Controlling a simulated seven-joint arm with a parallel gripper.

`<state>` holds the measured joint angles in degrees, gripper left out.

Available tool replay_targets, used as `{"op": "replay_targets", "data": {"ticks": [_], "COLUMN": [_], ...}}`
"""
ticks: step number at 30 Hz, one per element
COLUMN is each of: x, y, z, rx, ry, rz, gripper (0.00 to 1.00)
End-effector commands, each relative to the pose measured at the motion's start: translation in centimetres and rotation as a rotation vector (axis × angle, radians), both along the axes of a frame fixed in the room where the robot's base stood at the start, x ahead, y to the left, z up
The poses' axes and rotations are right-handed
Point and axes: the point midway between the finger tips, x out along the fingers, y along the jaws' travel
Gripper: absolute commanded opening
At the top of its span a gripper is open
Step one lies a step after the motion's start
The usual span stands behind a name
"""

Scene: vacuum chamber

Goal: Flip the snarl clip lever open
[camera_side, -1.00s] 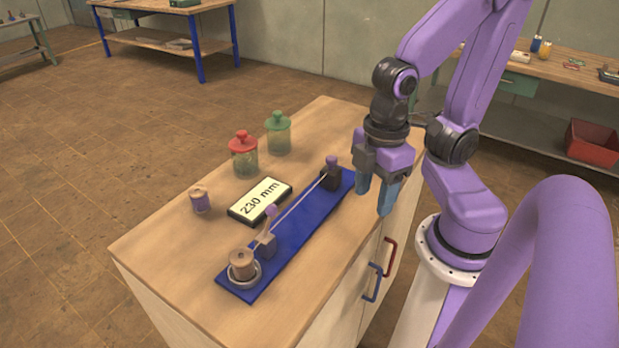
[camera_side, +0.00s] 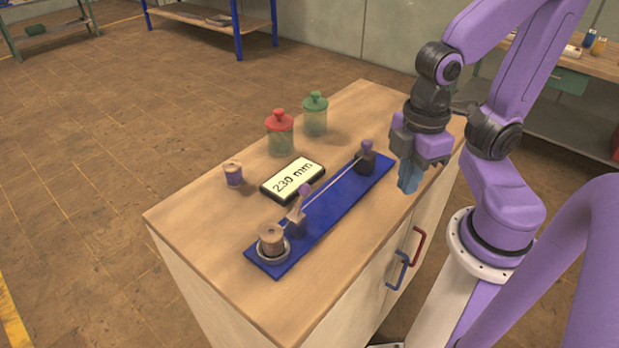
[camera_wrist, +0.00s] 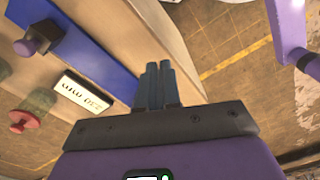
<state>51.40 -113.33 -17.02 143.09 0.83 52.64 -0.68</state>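A blue base strip (camera_side: 335,207) lies on the wooden cabinet top. Near its front end stands a small grey-brown block (camera_side: 297,222) with a tilted, purple-knobbed lever (camera_side: 304,191). At its far end is a dark block (camera_side: 366,162) with a purple knob (camera_side: 367,146); it also shows in the wrist view (camera_wrist: 45,35). A thin pale line runs between the two blocks. I cannot tell for certain which one is the snarl clip. My gripper (camera_side: 408,184) hangs right of the dark block, apart from it. Its blue-grey fingers (camera_wrist: 160,75) are together with nothing visible between them.
A thread spool (camera_side: 272,240) sits in a ring at the strip's front end. Behind the strip are a "230 mm" display (camera_side: 292,180), a purple spool (camera_side: 233,174), a red-lidded jar (camera_side: 280,133) and a green-lidded jar (camera_side: 315,113). The cabinet top's front-left area is clear.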

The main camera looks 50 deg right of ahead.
Motion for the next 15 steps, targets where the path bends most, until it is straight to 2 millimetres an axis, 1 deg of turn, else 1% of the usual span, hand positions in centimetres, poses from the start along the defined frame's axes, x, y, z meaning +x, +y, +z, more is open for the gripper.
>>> {"op": "replay_targets", "data": {"ticks": [8,15], "x": [1.9,4.4], "y": [-0.4,-0.7], "z": [-0.2,-0.1], "rx": [-0.002,0.064], "ry": [0.139,0.301], "rz": [-0.165,-0.347], "gripper": [0.00,0.00]}}
